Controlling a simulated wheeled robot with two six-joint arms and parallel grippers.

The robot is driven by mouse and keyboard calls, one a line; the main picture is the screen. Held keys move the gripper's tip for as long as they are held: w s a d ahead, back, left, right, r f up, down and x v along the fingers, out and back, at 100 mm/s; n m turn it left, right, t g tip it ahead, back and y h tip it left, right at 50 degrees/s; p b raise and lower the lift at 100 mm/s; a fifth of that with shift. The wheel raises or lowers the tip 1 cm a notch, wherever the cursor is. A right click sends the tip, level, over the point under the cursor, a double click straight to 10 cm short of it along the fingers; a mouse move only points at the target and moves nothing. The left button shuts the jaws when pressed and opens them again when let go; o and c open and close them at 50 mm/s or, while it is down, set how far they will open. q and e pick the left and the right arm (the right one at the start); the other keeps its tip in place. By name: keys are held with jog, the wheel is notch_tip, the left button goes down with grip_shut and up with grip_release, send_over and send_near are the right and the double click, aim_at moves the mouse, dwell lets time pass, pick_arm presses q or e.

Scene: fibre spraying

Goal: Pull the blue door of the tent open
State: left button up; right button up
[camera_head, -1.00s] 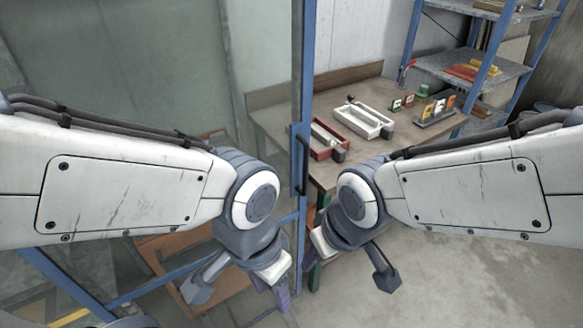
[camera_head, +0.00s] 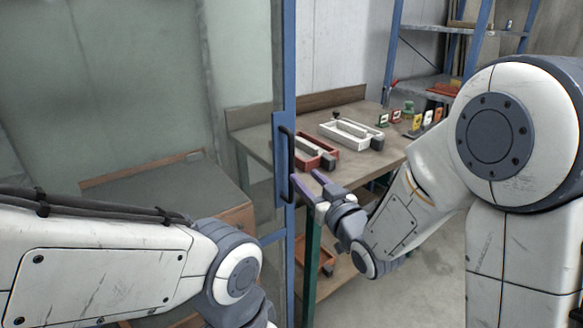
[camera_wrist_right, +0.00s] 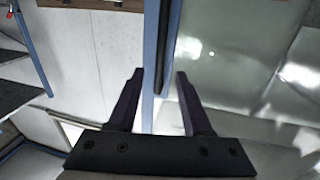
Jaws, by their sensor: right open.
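The blue door frame (camera_head: 284,60) of the tent stands upright in the middle of the head view, with clear panels to its left. Its dark vertical handle (camera_head: 289,165) sits on a blue plate. My right gripper (camera_head: 306,182) is open, with purple fingers pointing at the handle's lower part from the right. In the right wrist view the handle (camera_wrist_right: 164,45) runs vertically to between the open fingertips (camera_wrist_right: 160,73); the gripper is not closed on it. The door looks shut, though its far edge is hard to judge. My left arm is at lower left; its gripper is out of view.
Behind the door is a workbench (camera_head: 255,133) with a red tray (camera_head: 327,161), a white tray (camera_head: 365,145) and several small coloured parts. A blue-framed shelf (camera_head: 393,50) stands at the back right. Bare floor (camera_head: 420,285) shows below my right arm.

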aim_at(292, 163)
jog(key=p+x, duration=0.1)
jog(key=x, duration=0.8)
grip_shut()
dwell(1.2)
